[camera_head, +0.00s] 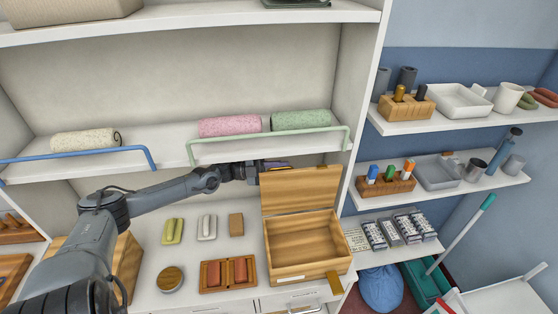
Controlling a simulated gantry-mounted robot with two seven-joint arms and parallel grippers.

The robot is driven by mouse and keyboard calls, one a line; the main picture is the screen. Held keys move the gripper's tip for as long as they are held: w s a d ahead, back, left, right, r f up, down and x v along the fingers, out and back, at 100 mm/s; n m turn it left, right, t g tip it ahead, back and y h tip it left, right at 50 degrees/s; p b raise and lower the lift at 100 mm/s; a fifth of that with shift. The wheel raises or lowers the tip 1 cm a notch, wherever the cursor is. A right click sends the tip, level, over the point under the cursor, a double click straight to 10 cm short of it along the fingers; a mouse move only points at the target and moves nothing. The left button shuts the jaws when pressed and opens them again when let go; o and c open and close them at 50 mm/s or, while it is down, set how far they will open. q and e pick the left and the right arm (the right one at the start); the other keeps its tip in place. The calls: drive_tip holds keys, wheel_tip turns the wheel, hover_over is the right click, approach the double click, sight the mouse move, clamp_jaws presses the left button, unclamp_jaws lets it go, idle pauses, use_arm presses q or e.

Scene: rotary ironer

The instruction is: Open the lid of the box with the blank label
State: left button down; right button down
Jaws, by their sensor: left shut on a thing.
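The wooden box (300,277) stands on the counter right of centre, with a small blank white label on its lower front. Its lid (301,190) is raised, standing up from the back edge with its inner face towards me. The box's inside shows and looks empty. My left gripper (277,166) is at the top left edge of the raised lid, shut on the lid; the fingertips are small and partly hidden there. My right gripper is not in view.
A shelf with rolled towels (230,125) and a green rail (270,139) lies just above the lid. A wooden tray (228,274), a round wooden piece (170,279) and small blocks (207,227) sit left of the box. A side panel stands at right.

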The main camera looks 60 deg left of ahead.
use_arm(q)
drive_tip(key=c, duration=1.5)
unclamp_jaws()
drive_tip(key=shift+o, duration=0.2)
drive_tip(key=b+v, duration=0.1)
drive_tip(key=v, duration=1)
drive_tip(key=shift+b, duration=0.35)
drive_tip(key=shift+r, duration=0.1)
